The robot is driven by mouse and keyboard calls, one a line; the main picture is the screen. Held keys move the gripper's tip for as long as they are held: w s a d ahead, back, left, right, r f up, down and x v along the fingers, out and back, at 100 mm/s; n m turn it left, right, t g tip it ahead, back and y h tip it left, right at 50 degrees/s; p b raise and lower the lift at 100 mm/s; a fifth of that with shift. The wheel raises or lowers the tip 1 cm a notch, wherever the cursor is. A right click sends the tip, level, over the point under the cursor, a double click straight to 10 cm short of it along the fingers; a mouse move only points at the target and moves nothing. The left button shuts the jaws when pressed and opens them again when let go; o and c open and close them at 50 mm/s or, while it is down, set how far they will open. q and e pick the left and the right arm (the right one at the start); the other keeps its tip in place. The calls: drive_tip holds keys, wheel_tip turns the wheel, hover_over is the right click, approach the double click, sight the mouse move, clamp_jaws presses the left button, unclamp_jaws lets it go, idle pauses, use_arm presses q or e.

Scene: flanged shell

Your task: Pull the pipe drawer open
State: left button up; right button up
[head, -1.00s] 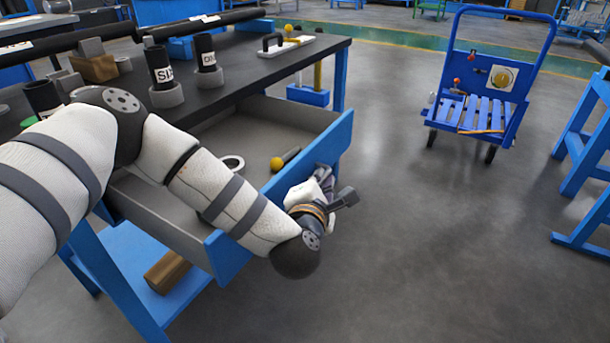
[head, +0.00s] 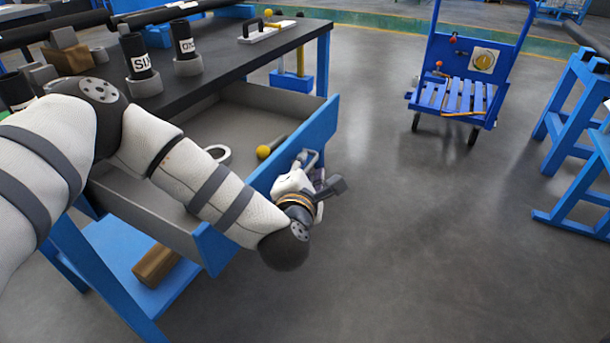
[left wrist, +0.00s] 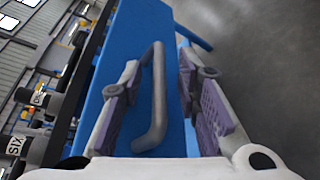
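The pipe drawer (head: 215,249) under the dark-topped workbench stands pulled out, its inside showing, with a blue front. Its grey bar handle (head: 310,158) is on the front panel; it also shows in the left wrist view (left wrist: 158,95). My left gripper (head: 318,183) is just outside the drawer front, beside the handle. In the left wrist view its two purple-padded fingers (left wrist: 163,103) are apart, one on each side of the handle, with gaps visible between pads and bar. My right gripper is not in view.
In the drawer lie a grey ring (head: 224,153) and a yellow-ended dark rod (head: 272,146). Labelled black cylinders (head: 136,56) stand on the workbench (head: 235,58). A blue cart (head: 465,75) stands at the back right. The floor right of the drawer is clear.

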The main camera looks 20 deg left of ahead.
use_arm(q)
drive_tip(key=v, duration=1.1)
drive_tip(key=s+d+f+m+g+h+p, duration=0.3)
drive_tip(key=s+f+m+g, duration=0.2)
drive_tip(key=s+f+m, duration=0.35)
drive_tip(key=s+d+f+m+g+h+p, duration=0.3)
drive_tip(key=s+f+m+g+h, duration=0.15)
drive_tip(key=s+m, duration=0.6)
drive_tip(key=s+a+m+g+y+p, duration=0.1)
drive_tip(key=s+a+m+g, duration=0.3)
drive_tip(key=s, duration=0.7)
drive_tip(key=s+a+m+g+y+p, duration=0.2)
drive_tip(key=s+a, duration=0.5)
drive_tip(key=s, duration=0.4)
drive_tip(key=shift+f+m+g+p, duration=0.35)
drive_tip(key=shift+m+g, duration=0.55)
drive_tip(key=shift+g, duration=0.15)
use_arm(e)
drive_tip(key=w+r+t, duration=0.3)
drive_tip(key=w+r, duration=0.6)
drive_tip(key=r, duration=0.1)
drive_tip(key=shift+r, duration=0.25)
